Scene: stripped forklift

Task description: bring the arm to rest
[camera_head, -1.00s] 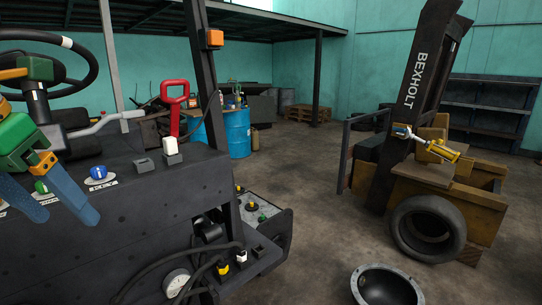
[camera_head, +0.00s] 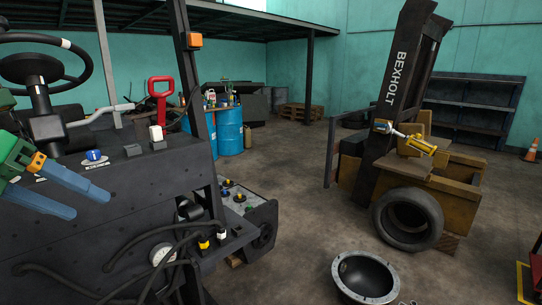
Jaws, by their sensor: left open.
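My left gripper (camera_head: 58,197) is at the left edge of the head view, with two blue fingers on a green and orange body. The fingers are apart and hold nothing visible. It hovers in front of the dark forklift body (camera_head: 150,195), below the blue knob (camera_head: 94,156) on the forklift's top panel. The rest of my left arm is mostly cut off by the picture edge. My right gripper does not show.
The steering wheel (camera_head: 78,66), red handle (camera_head: 160,86) and a grey lever stand near the arm. A battery box (camera_head: 243,208) with cables sits at the forklift's side.

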